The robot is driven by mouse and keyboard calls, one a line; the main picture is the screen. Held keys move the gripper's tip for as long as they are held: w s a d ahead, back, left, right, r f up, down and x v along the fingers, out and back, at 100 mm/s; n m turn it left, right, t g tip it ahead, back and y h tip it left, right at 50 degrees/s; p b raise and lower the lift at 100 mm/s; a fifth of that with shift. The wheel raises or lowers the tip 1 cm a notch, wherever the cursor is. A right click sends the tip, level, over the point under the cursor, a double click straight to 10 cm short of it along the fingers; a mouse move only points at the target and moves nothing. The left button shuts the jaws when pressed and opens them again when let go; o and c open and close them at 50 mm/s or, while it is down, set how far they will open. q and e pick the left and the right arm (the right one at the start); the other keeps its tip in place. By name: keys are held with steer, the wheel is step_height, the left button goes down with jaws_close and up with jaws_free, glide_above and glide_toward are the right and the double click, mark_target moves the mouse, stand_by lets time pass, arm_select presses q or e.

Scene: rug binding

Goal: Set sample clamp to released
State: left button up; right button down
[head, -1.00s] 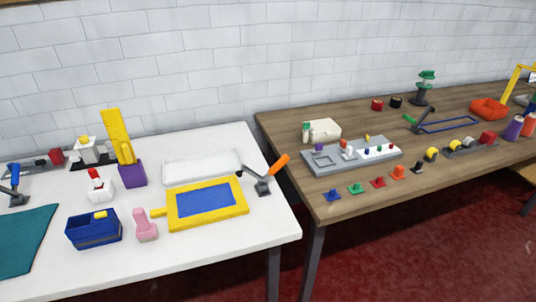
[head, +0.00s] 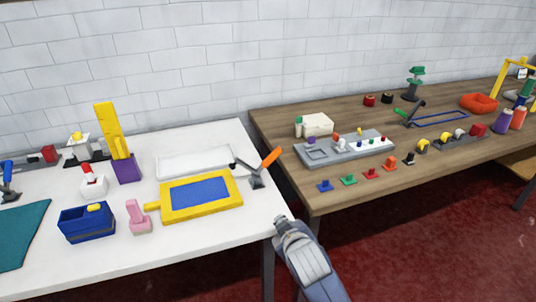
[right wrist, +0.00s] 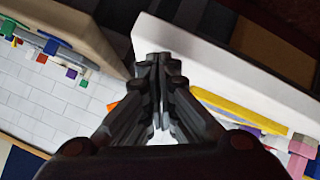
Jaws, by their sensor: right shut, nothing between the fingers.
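A clamp with an orange lever (head: 270,158) and dark base stands at the right end of the white table; its lever slants up to the right. A green-levered clamp (head: 413,114) is on the wooden table and a blue-levered one (head: 7,175) at the far left. No label shows which is the sample clamp. My right gripper (head: 280,221) is shut and empty, just off the white table's right front corner, nearer to me than the orange-levered clamp and apart from it. Its closed fingers (right wrist: 160,62) show in the right wrist view, with a bit of orange beside them.
A yellow frame with a blue panel (head: 202,191) lies left of the orange-levered clamp. A white tray (head: 190,162) is behind it. A pink stamp-like piece (head: 139,219) and blue box (head: 87,224) are further left. A grey board (head: 320,154) and several small coloured pieces fill the wooden table's near end.

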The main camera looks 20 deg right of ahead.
steer(key=w+a+r+n+t, duration=0.2)
steer(key=w+r+t, duration=0.3)
steer(key=w+r, duration=0.8)
steer(key=w+d+f+p, duration=0.1)
steer(key=w+d+f, duration=0.2)
steer(key=w, duration=0.5)
steer(key=shift+d+f+h, duration=0.3)
steer(key=shift+d+f, duration=0.1)
steer(key=shift+d, duration=0.15)
steer(key=shift+w, duration=0.1)
